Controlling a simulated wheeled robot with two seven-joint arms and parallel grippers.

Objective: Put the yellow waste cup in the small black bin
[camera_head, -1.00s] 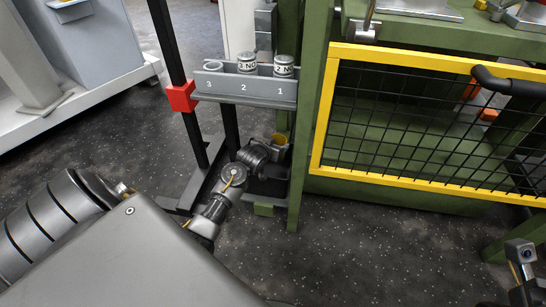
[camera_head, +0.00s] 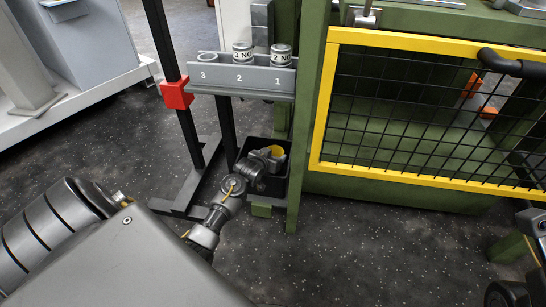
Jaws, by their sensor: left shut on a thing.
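The yellow waste cup (camera_head: 278,153) is a small yellow shape at the tip of my left gripper (camera_head: 272,158). The gripper is shut on the cup, and its dark fingers cover part of it. The small black bin (camera_head: 280,188) stands low beside the green post, behind and below the gripper. In the picture the cup overlaps the bin's opening; I cannot tell whether it is above the rim or inside. My left wrist hides much of the bin. Part of my right arm shows at the right edge, but its fingers do not show.
Above the bin is a grey numbered rack (camera_head: 240,80) with two labelled cans in places 2 and 1. A black post with a red block (camera_head: 175,93) stands at left. A green post (camera_head: 309,130) and yellow-framed mesh guard (camera_head: 420,176) stand at right.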

